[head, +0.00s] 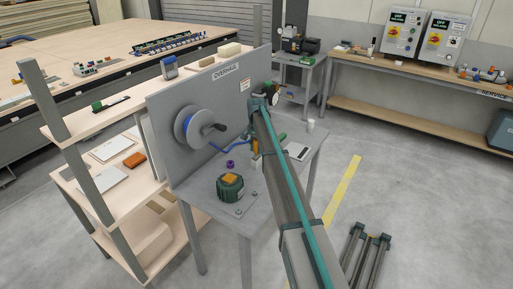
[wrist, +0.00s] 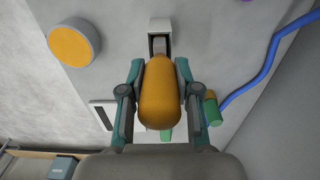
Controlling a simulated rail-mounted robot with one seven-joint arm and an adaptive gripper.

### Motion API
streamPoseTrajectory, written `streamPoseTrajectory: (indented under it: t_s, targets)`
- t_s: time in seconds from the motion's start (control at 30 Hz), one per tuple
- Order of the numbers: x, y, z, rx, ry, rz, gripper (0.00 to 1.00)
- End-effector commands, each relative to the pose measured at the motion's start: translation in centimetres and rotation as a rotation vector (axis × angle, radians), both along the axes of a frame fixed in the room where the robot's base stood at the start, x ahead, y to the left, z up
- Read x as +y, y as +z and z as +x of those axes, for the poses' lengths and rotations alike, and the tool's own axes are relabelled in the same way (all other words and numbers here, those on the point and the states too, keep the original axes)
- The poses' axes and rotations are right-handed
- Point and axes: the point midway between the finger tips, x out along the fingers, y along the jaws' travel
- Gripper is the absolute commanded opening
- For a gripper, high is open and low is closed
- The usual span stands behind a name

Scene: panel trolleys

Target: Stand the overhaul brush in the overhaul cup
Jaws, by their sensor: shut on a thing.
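In the wrist view, my gripper (wrist: 158,97) is shut on a rounded orange handle (wrist: 160,96), which I take to be the overhaul brush. A pale grey squarish piece (wrist: 160,27) shows beyond the handle; I cannot tell whether it belongs to the brush. A round grey piece with an orange top (wrist: 72,44) stands apart at upper left. In the head view, a small whitish cup (head: 310,126) stands on the grey overhaul table (head: 200,191). I cannot tell which of these is the overhaul cup. My arm hides part of the tabletop and the held brush in the head view.
An upright panel with a reel (head: 193,127) borders the table. A blue cord (wrist: 264,76) runs along the panel side. A green-and-orange motor (head: 230,187), a purple ring (head: 230,163) and a tablet (head: 297,151) lie on the table. A green-and-brown piece (wrist: 212,110) is near my gripper.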

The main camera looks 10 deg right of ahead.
Motion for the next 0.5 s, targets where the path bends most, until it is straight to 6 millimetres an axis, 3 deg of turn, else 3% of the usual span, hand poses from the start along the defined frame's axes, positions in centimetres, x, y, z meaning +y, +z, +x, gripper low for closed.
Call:
streamPoseTrajectory:
  t_s: [0.5]
  targets:
    - [0.0,-1.2,0.0,0.0,0.0,0.0,0.0]
